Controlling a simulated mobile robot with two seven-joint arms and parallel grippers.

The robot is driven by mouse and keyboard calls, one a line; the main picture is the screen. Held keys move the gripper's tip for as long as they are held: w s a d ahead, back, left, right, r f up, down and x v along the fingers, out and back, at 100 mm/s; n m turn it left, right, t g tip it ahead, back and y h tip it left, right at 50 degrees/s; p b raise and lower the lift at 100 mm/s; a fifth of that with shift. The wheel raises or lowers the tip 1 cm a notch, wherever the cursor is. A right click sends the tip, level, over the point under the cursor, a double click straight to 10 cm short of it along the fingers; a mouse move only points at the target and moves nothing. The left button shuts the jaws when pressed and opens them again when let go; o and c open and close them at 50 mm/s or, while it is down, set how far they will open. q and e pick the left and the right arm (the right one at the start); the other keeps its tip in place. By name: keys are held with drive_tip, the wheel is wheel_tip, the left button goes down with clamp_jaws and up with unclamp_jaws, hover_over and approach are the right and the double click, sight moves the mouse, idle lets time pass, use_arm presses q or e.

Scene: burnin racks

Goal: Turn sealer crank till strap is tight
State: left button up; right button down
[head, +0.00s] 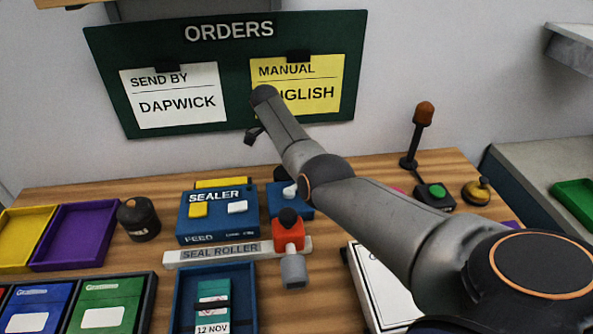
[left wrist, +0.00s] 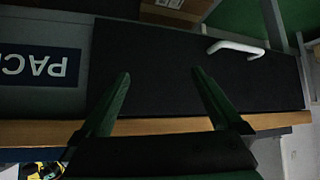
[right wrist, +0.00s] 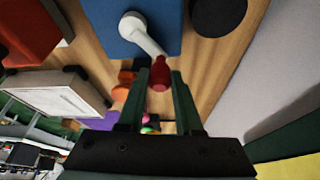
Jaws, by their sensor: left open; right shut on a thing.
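The blue sealer (head: 217,218) stands at the back of the wooden table. A blue crank housing (head: 279,203) with a pale crank arm (head: 291,190) is at its right, partly hidden by my right arm. In the right wrist view the white crank arm (right wrist: 143,36) ends in a red knob (right wrist: 160,74). My right gripper (right wrist: 163,85) is shut on this knob. A teal packet (head: 213,297) with a dark strap across it lies in a blue tray (head: 243,270) in front. My left gripper (left wrist: 159,92) is open and empty, outside the head view.
A seal roller bar (head: 215,254) with a red block (head: 288,234) lies before the sealer. A black pot (head: 138,219) stands left; a lamp (head: 417,135), green button (head: 437,191) and bell (head: 477,191) stand right. A dark panel (left wrist: 160,65) faces my left gripper.

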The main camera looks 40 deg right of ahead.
drive_tip(key=m, duration=0.1)
drive_tip(key=s+m+b, duration=0.1)
drive_tip(key=shift+f+m+g+y, duration=0.1)
drive_tip(key=shift+m+g+y, duration=0.2)
drive_tip(key=shift+y, duration=0.1)
drive_tip(key=shift+s+a+m+g+y+b, duration=0.1)
drive_tip(key=shift+s+m+g+y+b, duration=0.15)
drive_tip(key=shift+m, duration=0.45)
drive_tip(key=shift+s+m+g+y+b, duration=0.15)
drive_tip(key=shift+s+m, duration=0.2)
drive_tip(key=shift+m, duration=0.35)
drive_tip(key=c, duration=0.6)
unclamp_jaws()
